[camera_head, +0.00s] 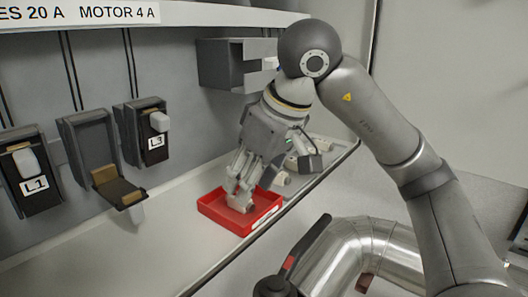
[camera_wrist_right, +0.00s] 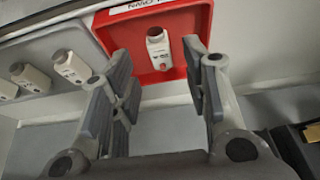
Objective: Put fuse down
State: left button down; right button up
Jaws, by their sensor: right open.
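A white fuse (camera_wrist_right: 157,48) with a dark end is inside the red tray (camera_wrist_right: 112,40), on its floor. The red tray (camera_head: 268,221) stands on the pale ledge in the head view. My right gripper (camera_head: 240,196) reaches down into this tray. In the wrist view my right gripper (camera_wrist_right: 160,68) has its fingers spread, one on either side of the fuse, with visible gaps. In the head view the fingers partly hide the fuse. My left gripper is in neither view.
Several other fuses (camera_wrist_right: 70,66) lie in a grey tray (camera_wrist_right: 75,38) beside the red one. Fuse holders L1 (camera_head: 29,175) and L3 (camera_head: 148,137) flank an open holder (camera_head: 92,150). A grey box (camera_head: 230,65) is on the wall. A shiny pipe (camera_head: 345,255) runs in front.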

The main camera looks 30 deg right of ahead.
jog(key=v, duration=0.8)
jog(key=shift+r+p, duration=0.15)
jog(key=shift+p, duration=0.3)
jog(key=shift+s, duration=0.1)
